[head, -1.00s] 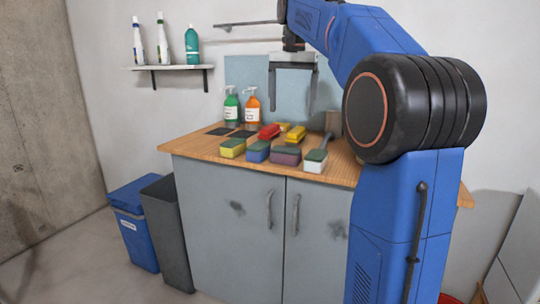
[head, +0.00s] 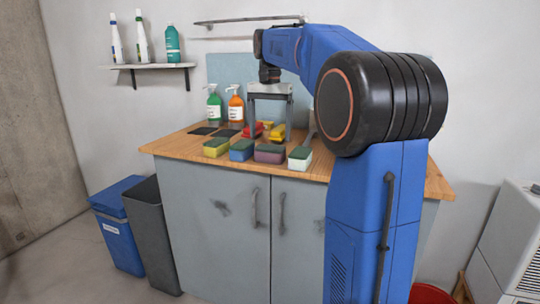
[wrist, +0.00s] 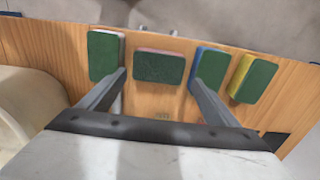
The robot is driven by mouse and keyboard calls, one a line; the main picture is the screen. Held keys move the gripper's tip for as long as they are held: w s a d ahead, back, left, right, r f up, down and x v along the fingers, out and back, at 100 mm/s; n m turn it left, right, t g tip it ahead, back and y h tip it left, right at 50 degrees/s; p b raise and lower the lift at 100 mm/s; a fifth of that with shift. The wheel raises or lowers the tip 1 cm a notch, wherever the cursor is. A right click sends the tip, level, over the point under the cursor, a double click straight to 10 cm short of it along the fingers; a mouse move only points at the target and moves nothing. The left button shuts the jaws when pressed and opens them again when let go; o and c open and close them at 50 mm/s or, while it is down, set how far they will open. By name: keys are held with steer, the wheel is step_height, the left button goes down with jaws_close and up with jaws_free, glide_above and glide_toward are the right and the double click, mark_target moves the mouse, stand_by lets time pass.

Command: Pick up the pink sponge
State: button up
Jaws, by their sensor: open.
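The pink sponge (head: 269,153) is a dull mauve-pink block with a dark green top, in the front row on the wooden counter. In the wrist view its green top (wrist: 158,66) lies between the fingers, beyond their tips, with a thin pink edge at its far side. My gripper (head: 269,138) is open and empty, pointing down above the counter behind the front row. In the wrist view the gripper (wrist: 158,80) has one finger toward the white sponge and the other overlapping the blue sponge.
A white sponge (head: 299,160), a blue sponge (head: 241,151) and a yellow sponge (head: 216,148) flank it closely. Red (head: 253,130) and yellow items lie behind, partly hidden by my fingers. Green (head: 214,105) and orange (head: 236,106) spray bottles stand at the back left.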

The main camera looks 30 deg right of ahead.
mark_target(270, 147)
steer(key=shift+s+a+f, duration=0.1)
steer(key=shift+s+f, duration=0.1)
steer(key=shift+f, duration=1.45)
steer(key=shift+s+a+f, duration=0.1)
steer(key=shift+s+f, duration=0.05)
steer(key=shift+f, duration=1.45)
steer(key=c, duration=0.9)
step_height(270, 147, up, 10)
steer(key=shift+f, duration=0.1)
